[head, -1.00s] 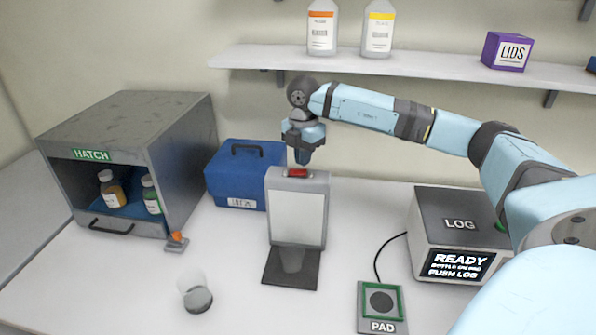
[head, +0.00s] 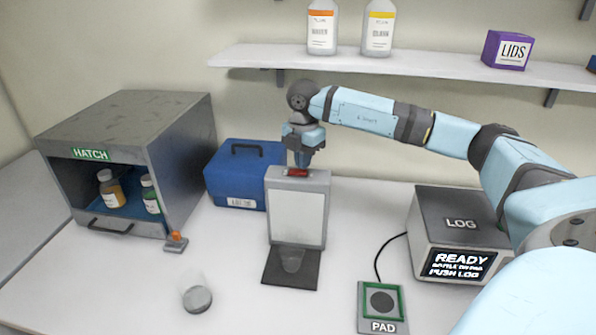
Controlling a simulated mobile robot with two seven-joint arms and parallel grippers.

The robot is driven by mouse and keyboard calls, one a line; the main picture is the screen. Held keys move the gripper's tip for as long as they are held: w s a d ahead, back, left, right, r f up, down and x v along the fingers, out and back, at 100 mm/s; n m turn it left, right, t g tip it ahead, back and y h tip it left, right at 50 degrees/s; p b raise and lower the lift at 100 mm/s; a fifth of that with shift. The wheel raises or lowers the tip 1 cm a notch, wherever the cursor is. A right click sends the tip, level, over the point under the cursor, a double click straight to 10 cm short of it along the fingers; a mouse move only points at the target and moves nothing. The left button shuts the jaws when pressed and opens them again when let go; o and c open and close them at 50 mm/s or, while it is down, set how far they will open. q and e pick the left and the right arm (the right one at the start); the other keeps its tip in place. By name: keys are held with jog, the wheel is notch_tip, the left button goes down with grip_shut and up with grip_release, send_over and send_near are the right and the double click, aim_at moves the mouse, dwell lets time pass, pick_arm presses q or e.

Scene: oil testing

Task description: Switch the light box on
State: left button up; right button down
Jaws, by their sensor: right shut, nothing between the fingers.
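The light box (head: 298,218) stands upright near the middle of the table, with a pale, unlit-looking panel and a dark base plate in front. A red switch (head: 297,172) sits on its top edge. My right gripper (head: 301,165) points down directly over the switch, shut and empty, its tips at or just above the red part. I cannot tell whether they touch. My left gripper is not in view.
A grey hatch box (head: 180,135) with bottles inside stands at left, a blue case (head: 222,185) behind. A grey disc (head: 197,299) lies at front left. A pad (head: 383,326) and the LOG machine (head: 440,208) are at right. A shelf (head: 420,68) runs above.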

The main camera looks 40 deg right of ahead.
jog(key=shift+f+b, duration=0.45)
jog(key=shift+f, duration=0.35)
jog(key=shift+r, duration=0.1)
jog(key=shift+r+p, duration=0.7)
jog(key=shift+r, duration=0.1)
jog(key=shift+r+p, duration=1.6)
jog(key=shift+r, duration=1.1)
jog(key=shift+f, duration=0.1)
